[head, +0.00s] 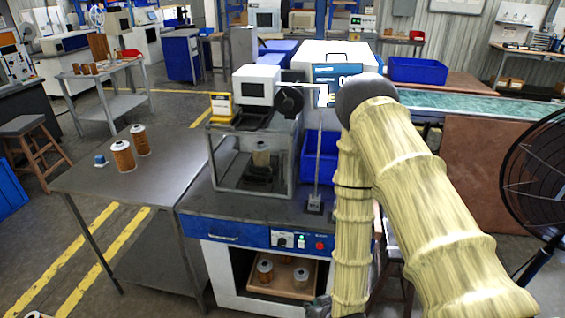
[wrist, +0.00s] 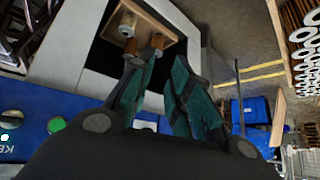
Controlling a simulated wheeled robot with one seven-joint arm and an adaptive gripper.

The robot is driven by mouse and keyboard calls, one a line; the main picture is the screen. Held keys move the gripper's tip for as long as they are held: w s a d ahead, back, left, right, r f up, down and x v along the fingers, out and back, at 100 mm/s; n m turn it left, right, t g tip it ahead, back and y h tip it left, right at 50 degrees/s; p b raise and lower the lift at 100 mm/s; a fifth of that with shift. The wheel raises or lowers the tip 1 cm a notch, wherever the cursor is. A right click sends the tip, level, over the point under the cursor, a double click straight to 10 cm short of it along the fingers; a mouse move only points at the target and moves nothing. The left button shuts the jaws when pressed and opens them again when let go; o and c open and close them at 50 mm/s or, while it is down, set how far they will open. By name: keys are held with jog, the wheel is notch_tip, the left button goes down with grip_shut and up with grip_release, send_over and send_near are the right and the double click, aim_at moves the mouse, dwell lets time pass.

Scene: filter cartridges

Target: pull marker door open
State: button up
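The marker (head: 255,90) stands on a cabinet, with a grey-framed enclosure (head: 213,165) below its head. I cannot tell for sure whether the enclosure's front is a closed clear door or an open frame. A filter cartridge (head: 261,155) stands inside it. My gripper (head: 320,304) is low at the cabinet's front right, partly cut off by the picture's bottom edge. In the wrist view my gripper (wrist: 158,62) has its teal-padded fingers apart with nothing between them. Past the fingertips are the cabinet's opening and a tray (wrist: 165,28) with cartridges. The enclosure is not clear in that view.
The blue control panel (head: 257,235) has buttons; a green button (wrist: 57,125) shows in the wrist view. A post (head: 319,150) stands right of the enclosure. A grey side table (head: 95,180) at left holds two copper cartridges (head: 123,157). A fan (head: 535,180) stands at right.

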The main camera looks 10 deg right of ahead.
jog(key=w+r+t+y+p, duration=0.15)
jog(key=w+r+t, duration=0.45)
jog(key=w+r, duration=0.85)
jog(key=n+t+p, duration=0.1)
jog(key=t+p, duration=0.2)
jog(key=t, duration=0.1)
send_near(282, 170)
jog(key=shift+y, duration=0.25)
jog(key=w+p, duration=0.1)
jog(key=w, duration=0.2)
jog(key=w+a+p, duration=0.1)
jog(key=w, duration=0.3)
jog(key=w+p, duration=0.1)
jog(key=w, duration=0.2)
jog(key=shift+w+a+f, duration=0.1)
jog(key=shift+w+a, duration=0.15)
jog(key=shift+a, duration=0.05)
grip_shut()
